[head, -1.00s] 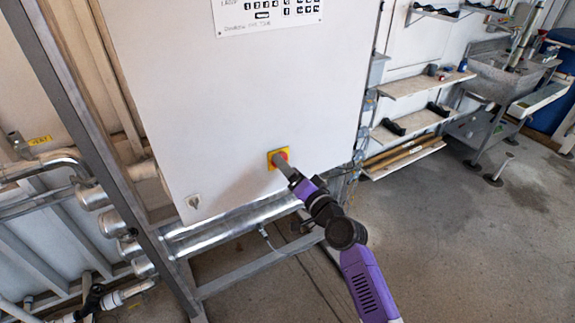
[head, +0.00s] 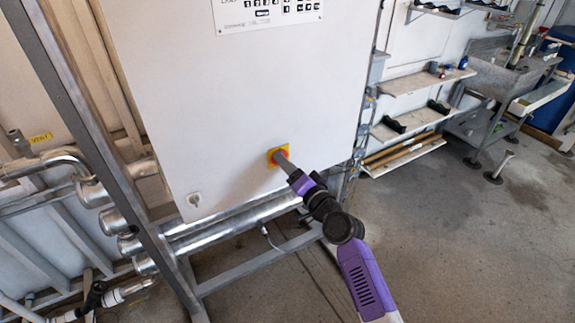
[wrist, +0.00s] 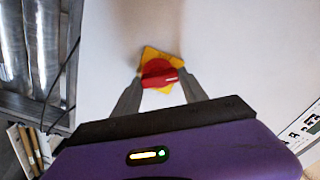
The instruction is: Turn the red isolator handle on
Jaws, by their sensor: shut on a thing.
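The red isolator handle (wrist: 160,74) sits on a yellow plate (wrist: 149,54) on the front of a white cabinet. In the wrist view the yellow plate looks tilted and the handle lies roughly level between my fingers. My gripper (wrist: 160,82) is shut on the red handle, with one finger on each side. In the head view my gripper (head: 284,160) reaches the yellow plate (head: 270,155) low on the cabinet door, and its fingers hide part of the handle (head: 281,154).
The white cabinet (head: 220,90) stands on a grey metal frame (head: 120,150). Metal pipes (head: 225,218) run below and to the left. Shelves (head: 410,125) and a metal sink (head: 500,70) are at the right. The floor (head: 480,240) at the right is mostly clear.

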